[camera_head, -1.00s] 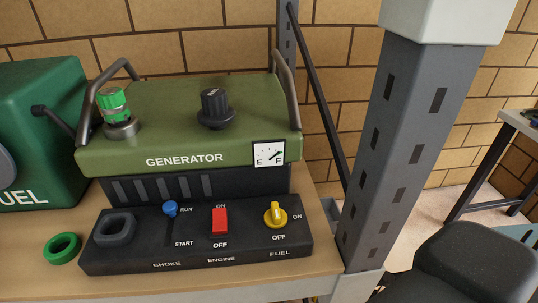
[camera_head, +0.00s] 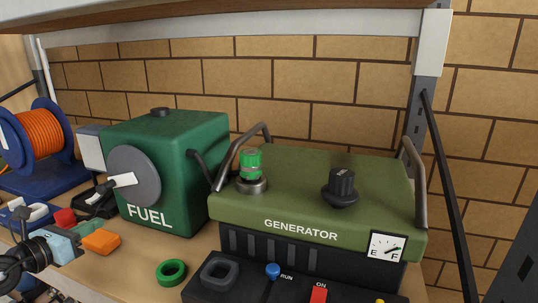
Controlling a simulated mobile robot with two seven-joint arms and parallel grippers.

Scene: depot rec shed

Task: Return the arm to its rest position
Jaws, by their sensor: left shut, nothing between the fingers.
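My left gripper (camera_head: 70,250) is low at the left edge of the head view, with dark round wrist parts and a pale blue body. It is shut and empty, near an orange block (camera_head: 101,242) at the table's front. It is small here, and I cannot tell whether it touches the block. It is apart from the green generator (camera_head: 300,187). My right gripper is out of view.
The green fuel tank (camera_head: 180,165) stands left of the generator. A green ring (camera_head: 171,273) lies on the wooden table (camera_head: 137,264). An orange cable reel (camera_head: 43,134) is at far left. A shelf (camera_head: 230,20) crosses above, with a post (camera_head: 428,85) at right.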

